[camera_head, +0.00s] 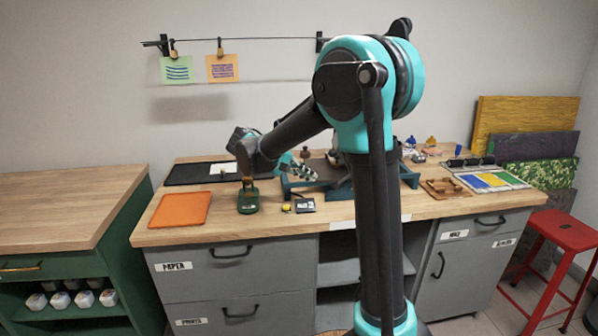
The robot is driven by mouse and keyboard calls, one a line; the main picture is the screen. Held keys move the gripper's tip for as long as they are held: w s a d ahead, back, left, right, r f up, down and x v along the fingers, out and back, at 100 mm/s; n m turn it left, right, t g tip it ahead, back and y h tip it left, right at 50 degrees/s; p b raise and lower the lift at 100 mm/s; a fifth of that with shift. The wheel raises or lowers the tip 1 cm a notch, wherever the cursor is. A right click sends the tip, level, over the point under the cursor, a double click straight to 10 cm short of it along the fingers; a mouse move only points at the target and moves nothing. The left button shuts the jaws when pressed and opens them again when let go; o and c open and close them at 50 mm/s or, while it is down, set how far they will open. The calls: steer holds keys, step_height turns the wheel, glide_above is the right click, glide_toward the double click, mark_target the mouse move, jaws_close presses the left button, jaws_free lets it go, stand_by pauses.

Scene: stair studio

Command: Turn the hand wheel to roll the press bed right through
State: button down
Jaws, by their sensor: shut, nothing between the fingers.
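The press (291,189) stands on the wooden bench as a low dark teal frame with grey flat parts inside. My arm's column hides its middle. I cannot make out the hand wheel; it may be behind my arm. The press bed's position is unclear for the same reason. My gripper (303,174) is small in the head view, at the left part of the press and pointing right. It looks shut and empty. I cannot tell whether it touches the press.
A red stool (562,232) stands at right.

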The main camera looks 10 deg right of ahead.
steer(key=x, duration=0.7)
steer(key=shift+d+f, duration=0.1)
steer(key=shift+d, duration=0.05)
